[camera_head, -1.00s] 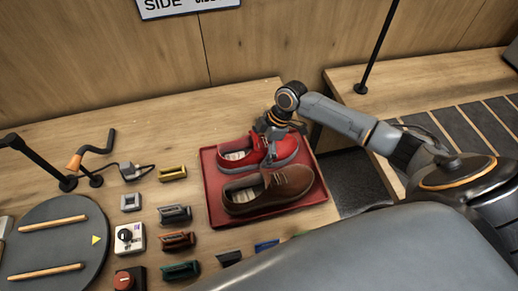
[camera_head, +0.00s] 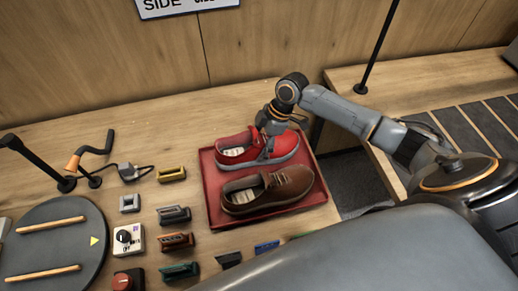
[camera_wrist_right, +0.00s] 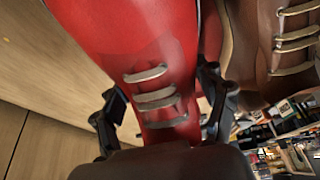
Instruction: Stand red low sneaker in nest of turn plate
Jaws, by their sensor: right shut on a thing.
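The red low sneaker (camera_head: 284,147) is at the back of the red tray (camera_head: 318,192), behind a brown shoe (camera_head: 265,191). My right gripper (camera_head: 268,140) is shut on the red sneaker around its laced middle. In the right wrist view the red sneaker (camera_wrist_right: 150,50) lies between the two fingers (camera_wrist_right: 165,112), its laces facing the camera. I cannot tell whether its sole is clear of the tray. The round dark turn plate (camera_head: 60,243) with two wooden bars is at the far left, partly cut off by the frame. My left gripper is not in view.
Several brushes and small blocks (camera_head: 176,240) stand between the turn plate and the tray. A control box with a knob (camera_head: 128,240), a red button box (camera_head: 128,280) and a crank (camera_head: 92,152) are near the plate. The bench behind the tray is clear.

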